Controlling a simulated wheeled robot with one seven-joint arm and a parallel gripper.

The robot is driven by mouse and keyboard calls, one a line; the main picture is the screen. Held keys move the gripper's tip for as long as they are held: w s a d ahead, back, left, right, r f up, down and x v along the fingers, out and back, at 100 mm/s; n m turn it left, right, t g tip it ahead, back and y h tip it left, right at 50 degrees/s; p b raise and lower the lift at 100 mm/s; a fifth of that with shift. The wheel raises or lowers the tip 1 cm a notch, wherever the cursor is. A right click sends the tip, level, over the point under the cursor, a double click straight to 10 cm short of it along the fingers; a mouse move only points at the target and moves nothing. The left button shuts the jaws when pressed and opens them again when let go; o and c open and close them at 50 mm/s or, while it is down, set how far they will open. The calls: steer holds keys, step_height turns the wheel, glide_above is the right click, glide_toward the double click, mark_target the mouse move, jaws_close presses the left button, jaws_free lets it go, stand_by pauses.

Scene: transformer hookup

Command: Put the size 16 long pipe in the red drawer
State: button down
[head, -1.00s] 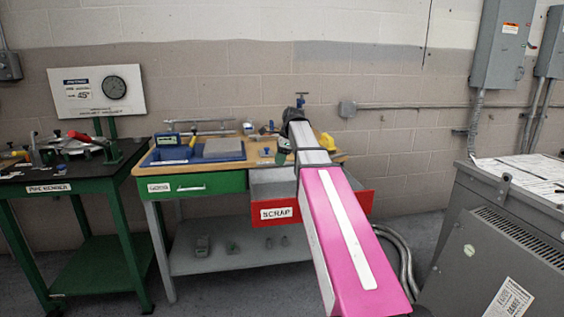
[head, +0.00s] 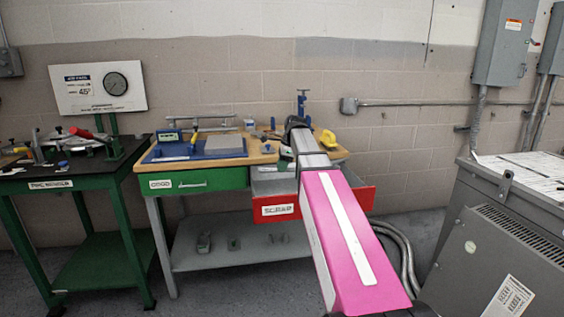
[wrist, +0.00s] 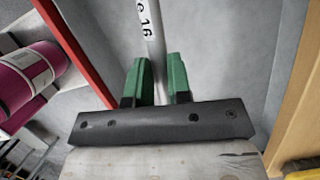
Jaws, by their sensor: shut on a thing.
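The red drawer (head: 340,202), labelled as scrap, stands open under the right side of the wooden-topped bench. In the wrist view its red front edge (wrist: 80,55) runs along the left, with grey drawer interior (wrist: 225,50) around the fingers. My gripper (wrist: 155,80), with green fingers, is shut on a thin grey pipe (wrist: 155,52) whose white label shows "16". The pipe runs up out of the wrist picture, so its far end is hidden. The pipe appears over or inside the drawer; its height is unclear. In the head view my arm hides the gripper and pipe.
A wooden edge (wrist: 290,75) lies close on the right in the wrist view. A green drawer (head: 205,180), shut, is left of the red one. The benchtop carries a blue tray (head: 185,155) and a yellow object (head: 327,138). A grey cabinet (head: 500,240) stands right.

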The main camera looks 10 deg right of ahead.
mark_target(290, 171)
steer(key=shift+f, duration=6.3)
steer(key=c, duration=1)
jaws_free()
steer(key=v, duration=1)
steer(key=shift+d+r, duration=0.15)
steer(key=shift+r, duration=0.2)
